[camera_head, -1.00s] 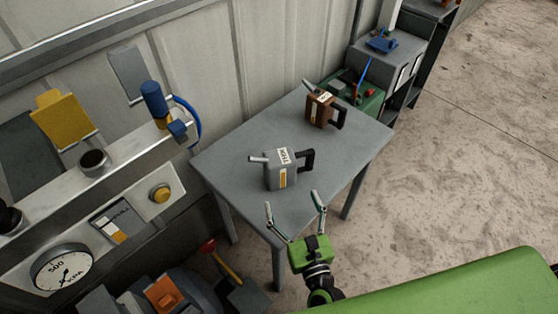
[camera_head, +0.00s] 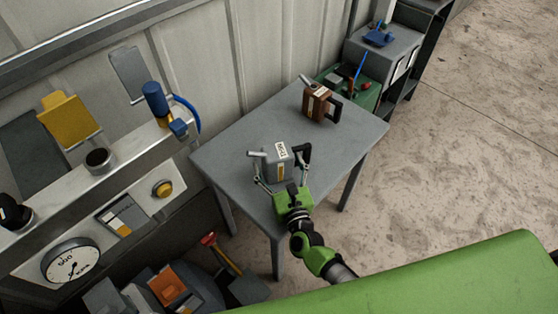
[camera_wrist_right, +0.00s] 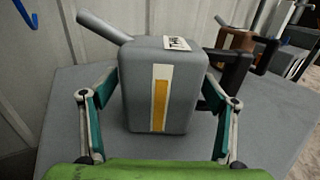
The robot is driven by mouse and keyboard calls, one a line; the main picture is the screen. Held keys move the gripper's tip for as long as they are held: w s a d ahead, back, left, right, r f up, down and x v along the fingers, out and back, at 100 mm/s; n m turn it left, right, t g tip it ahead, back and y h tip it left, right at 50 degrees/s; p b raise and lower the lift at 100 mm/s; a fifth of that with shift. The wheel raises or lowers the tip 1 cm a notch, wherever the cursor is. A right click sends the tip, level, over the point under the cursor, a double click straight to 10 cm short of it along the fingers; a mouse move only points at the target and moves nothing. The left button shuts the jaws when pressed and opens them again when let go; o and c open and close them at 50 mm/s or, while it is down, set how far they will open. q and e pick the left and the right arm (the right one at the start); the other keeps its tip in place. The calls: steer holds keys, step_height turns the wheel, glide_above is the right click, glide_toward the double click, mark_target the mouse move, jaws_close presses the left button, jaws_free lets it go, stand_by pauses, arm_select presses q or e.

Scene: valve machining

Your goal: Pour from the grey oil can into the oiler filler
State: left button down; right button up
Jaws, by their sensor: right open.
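The grey oil can (camera_head: 279,164) stands upright on the small grey table. It has a spout to the left, a dark handle to the right and a white label. In the right wrist view the grey oil can (camera_wrist_right: 183,88) sits between the two open fingers. My right gripper (camera_head: 280,182) is open at the near side of the can, its fingers on either side. I cannot tell if they touch it. The oiler filler may be the dark round cup (camera_head: 98,160) on the machine ledge at the left; I cannot tell for certain. My left gripper is not in view.
A brown oil can (camera_head: 318,103) stands farther back on the grey table (camera_head: 230,155), and also shows in the wrist view (camera_wrist_right: 236,50). A blue-topped fitting (camera_head: 155,100) with a blue hose stands on the ledge. A pressure gauge (camera_head: 70,262) is at lower left.

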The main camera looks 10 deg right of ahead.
steer(key=c, duration=1.7)
steer(key=shift+r, duration=0.15)
steer(key=shift+c, duration=0.3)
steer(key=shift+r, duration=0.1)
